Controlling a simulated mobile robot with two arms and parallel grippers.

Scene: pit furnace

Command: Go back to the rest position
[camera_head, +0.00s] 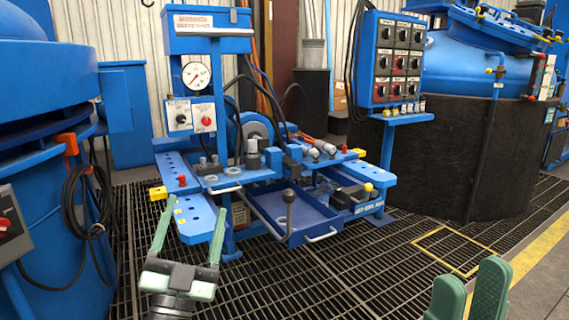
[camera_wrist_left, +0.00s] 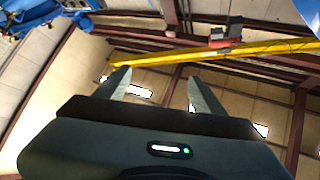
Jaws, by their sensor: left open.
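My left gripper (camera_head: 196,206) is in the lower left of the head view, in front of the blue workstation. Its two green fingers point up and stand wide apart, with nothing between them. The left wrist view also shows the left gripper (camera_wrist_left: 157,78) open and empty, with the roof beyond its fingers. My right gripper (camera_head: 472,272) shows only as two green fingers at the bottom right edge of the head view. They stand apart with an empty gap between them. The rest of the right arm is out of view.
The blue workstation (camera_head: 285,205) has an open drawer (camera_head: 268,200) facing me. A large blue furnace part (camera_head: 45,75) fills the left side. Dark grating (camera_head: 330,285) covers the clear floor. A yellow crane beam (camera_wrist_left: 225,52) hangs overhead.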

